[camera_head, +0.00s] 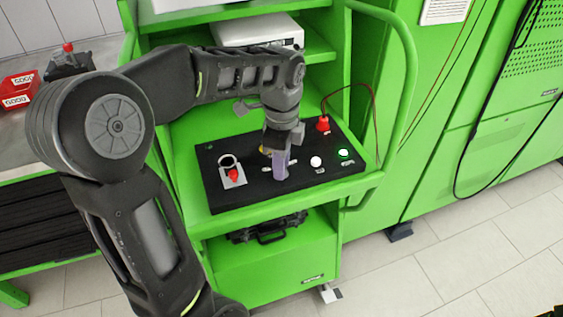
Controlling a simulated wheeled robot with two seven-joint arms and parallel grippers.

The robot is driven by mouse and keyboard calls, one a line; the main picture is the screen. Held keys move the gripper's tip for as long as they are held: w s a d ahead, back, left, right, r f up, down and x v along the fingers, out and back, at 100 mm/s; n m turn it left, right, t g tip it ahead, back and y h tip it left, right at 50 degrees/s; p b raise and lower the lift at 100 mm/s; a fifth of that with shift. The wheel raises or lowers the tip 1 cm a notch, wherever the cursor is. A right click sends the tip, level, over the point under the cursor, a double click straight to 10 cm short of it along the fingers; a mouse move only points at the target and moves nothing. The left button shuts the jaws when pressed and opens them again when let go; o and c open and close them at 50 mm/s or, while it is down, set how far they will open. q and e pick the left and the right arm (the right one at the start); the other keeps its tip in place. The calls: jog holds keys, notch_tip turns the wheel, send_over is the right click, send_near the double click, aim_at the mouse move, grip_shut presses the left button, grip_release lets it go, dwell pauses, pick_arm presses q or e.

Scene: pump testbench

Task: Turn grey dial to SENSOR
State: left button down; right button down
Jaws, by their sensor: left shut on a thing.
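The black control panel (243,192) lies on the green cart's shelf. My left gripper (279,168) reaches down from above onto the middle of the panel. It is shut on the grey dial, which the fingers and wrist hide almost fully. A purple-grey finger shows at the front, with a bit of yellow beside it. I cannot read the dial's direction or the label SENSOR. My right gripper is not in view.
Left on the panel is a red switch (233,174). Right of my gripper are a white button (316,161) and a lit green button (343,154). A red plug (323,124) with a cable stands behind. A green rail (408,80) borders the cart's right side.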

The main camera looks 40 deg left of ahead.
pick_arm(q)
jog(key=c, duration=1.1)
grip_release()
jog(key=shift+c, duration=0.2)
jog(key=shift+r+b, duration=0.3)
jog(key=shift+r, duration=3.65)
jog(key=shift+f, duration=0.1)
